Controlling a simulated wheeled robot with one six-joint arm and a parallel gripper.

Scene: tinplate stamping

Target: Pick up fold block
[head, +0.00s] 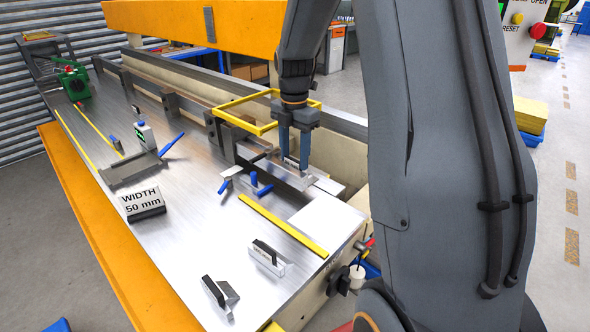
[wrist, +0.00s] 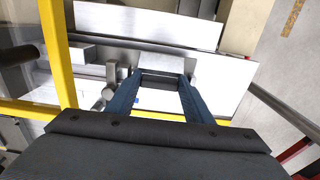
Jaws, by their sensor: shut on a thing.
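My gripper (head: 294,160) points down over the metal clamping bed at the right end of the bench. In the wrist view its two blue fingers (wrist: 160,85) are shut on a block with a dark grip (wrist: 162,78), which looks like a fold block. Its lower part is mostly hidden, and I cannot tell whether it touches the bed. Two similar metal blocks with black grips stand on the bench top: one near the middle front (head: 268,258) and one nearer the front edge (head: 220,295).
A yellow frame (head: 240,125) stands close beside the gripper at left. Blue-handled clamps (head: 262,190) lie in front of the bed. A yellow strip (head: 283,226), a white sheet (head: 328,222) and a "WIDTH 50 mm" sign (head: 143,202) are on the bench.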

